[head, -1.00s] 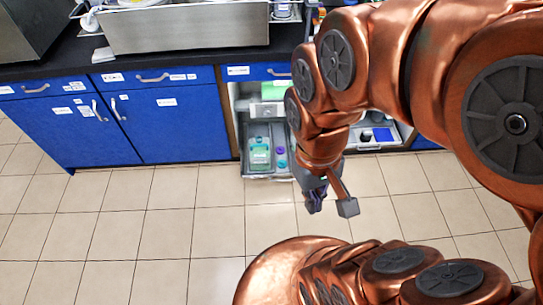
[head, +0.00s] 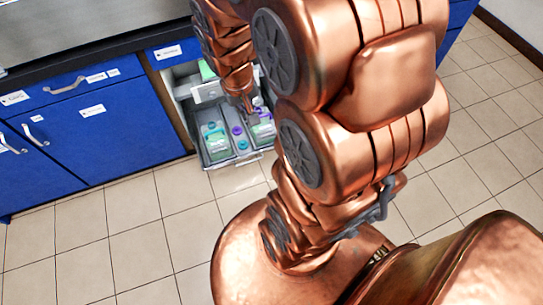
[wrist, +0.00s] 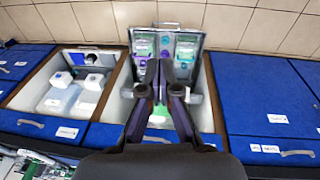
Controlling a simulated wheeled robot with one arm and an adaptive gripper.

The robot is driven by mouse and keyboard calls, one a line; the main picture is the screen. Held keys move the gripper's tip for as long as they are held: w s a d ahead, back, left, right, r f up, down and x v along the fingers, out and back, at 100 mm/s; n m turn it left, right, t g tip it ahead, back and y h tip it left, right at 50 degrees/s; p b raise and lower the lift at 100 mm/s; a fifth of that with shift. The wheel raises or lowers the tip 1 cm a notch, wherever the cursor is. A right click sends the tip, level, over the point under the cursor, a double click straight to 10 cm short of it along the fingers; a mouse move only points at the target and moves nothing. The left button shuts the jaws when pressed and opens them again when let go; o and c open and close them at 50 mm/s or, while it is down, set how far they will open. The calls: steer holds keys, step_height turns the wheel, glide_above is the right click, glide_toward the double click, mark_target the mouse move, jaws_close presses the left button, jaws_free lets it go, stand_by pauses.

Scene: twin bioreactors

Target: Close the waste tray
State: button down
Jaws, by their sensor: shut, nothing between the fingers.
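The waste tray (head: 238,160) is a grey, divided tray pulled out of an open cabinet, low over the floor. It holds bottles with green labels and teal and purple caps. In the wrist view the tray (wrist: 166,28) extends away at the top centre. My gripper (head: 249,104) is over the tray's inner part in the head view. In the wrist view my gripper (wrist: 160,66) has its dark fingers together and empty, in front of the tray. Whether it touches the tray cannot be told. My arm hides part of the cabinet opening.
Blue cabinet doors (head: 92,140) stand left of the opening, under a dark worktop (head: 120,42). The wrist view shows a second open compartment with white bottles (wrist: 60,95) at left. Tiled floor (head: 150,240) before the tray is clear.

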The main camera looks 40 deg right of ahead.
steer(key=w+d+f+m+t+b, duration=0.1)
steer(key=w+d+f+m+b, duration=0.25)
steer(key=f, duration=0.75)
steer(key=w+d+f+t+b, duration=0.25)
steer(key=d+f+b, duration=0.35)
steer(key=f, duration=0.5)
steer(key=w+d+f+m+b, duration=0.1)
steer(key=w+d+f+b, duration=0.2)
steer(key=d+f, duration=0.6)
step_height(320, 180, down, 19)
steer(key=d+m+t+b, duration=0.1)
steer(key=m+t+b, duration=0.3)
steer(key=b, duration=0.4)
steer(key=m+t+h+b, duration=0.4)
steer(key=m+t+b, duration=0.1)
steer(key=m+b, duration=0.6)
glide_toward(270, 148)
steer(key=shift+n, duration=0.45)
steer(key=b+x, duration=0.2)
steer(key=x, duration=0.1)
steer(key=b+x, duration=0.2)
steer(key=shift+w+f, duration=0.25)
steer(key=shift+f, duration=0.25)
steer(key=shift+w+d+b, duration=0.25)
steer(key=shift+w+b, duration=0.2)
steer(key=shift+w, duration=0.15)
steer(key=shift+r, duration=0.1)
